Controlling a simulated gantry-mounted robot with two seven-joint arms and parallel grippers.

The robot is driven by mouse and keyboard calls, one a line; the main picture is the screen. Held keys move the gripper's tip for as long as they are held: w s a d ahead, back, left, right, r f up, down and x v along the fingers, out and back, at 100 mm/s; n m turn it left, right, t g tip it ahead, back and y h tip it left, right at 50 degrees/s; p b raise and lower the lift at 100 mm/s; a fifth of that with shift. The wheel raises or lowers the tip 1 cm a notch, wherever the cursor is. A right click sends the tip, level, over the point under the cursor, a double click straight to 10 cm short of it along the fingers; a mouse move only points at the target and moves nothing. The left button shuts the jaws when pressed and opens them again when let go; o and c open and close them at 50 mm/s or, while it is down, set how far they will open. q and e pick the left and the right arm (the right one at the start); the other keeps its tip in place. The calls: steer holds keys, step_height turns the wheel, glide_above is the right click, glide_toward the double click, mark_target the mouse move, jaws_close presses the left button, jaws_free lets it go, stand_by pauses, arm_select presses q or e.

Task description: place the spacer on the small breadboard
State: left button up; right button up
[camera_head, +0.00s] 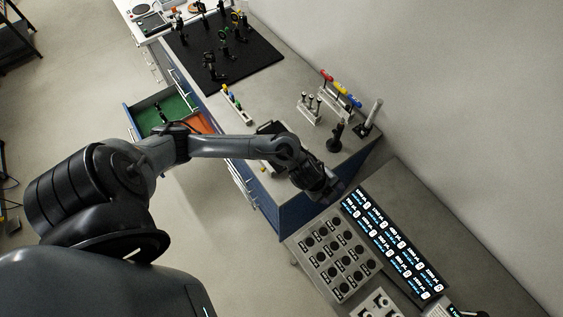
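My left arm comes in from the left and bends down over the front corner of the bench. My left gripper (327,189) is at its end, dark and small, beside the knob panel; whether its fingers are open or shut does not show. My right gripper is not in view. A large black breadboard (262,54) with several optic mounts lies on the bench at the back. I cannot make out a separate small breadboard or identify the spacer; my arm hides part of the bench.
An open drawer with a green (147,121) and an orange section (203,122) juts out from the bench front. A rack of coloured-handled tools (342,88) stands near the wall. A knob panel (335,255) and a lit display (393,243) are at the lower right.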

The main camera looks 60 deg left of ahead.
arm_select(q)
steer(key=s+d+r+n+t, duration=0.1)
steer(key=s+d+r+n, duration=0.15)
steer(key=d, duration=0.25)
steer(key=s+a+r+n+g+y, duration=0.1)
steer(key=s+a+r+n, duration=0.1)
steer(key=s+n, duration=0.4)
steer(key=s+a+r+n+g+y, duration=0.1)
steer(key=s+a+r+n, duration=0.1)
steer(key=s+a+n, duration=0.2)
steer(key=s+n, duration=0.2)
steer(key=s, duration=0.2)
steer(key=shift+s+a+g, duration=0.3)
steer(key=shift+a+g, duration=0.05)
steer(key=shift+g, duration=0.05)
steer(key=shift+n, duration=0.25)
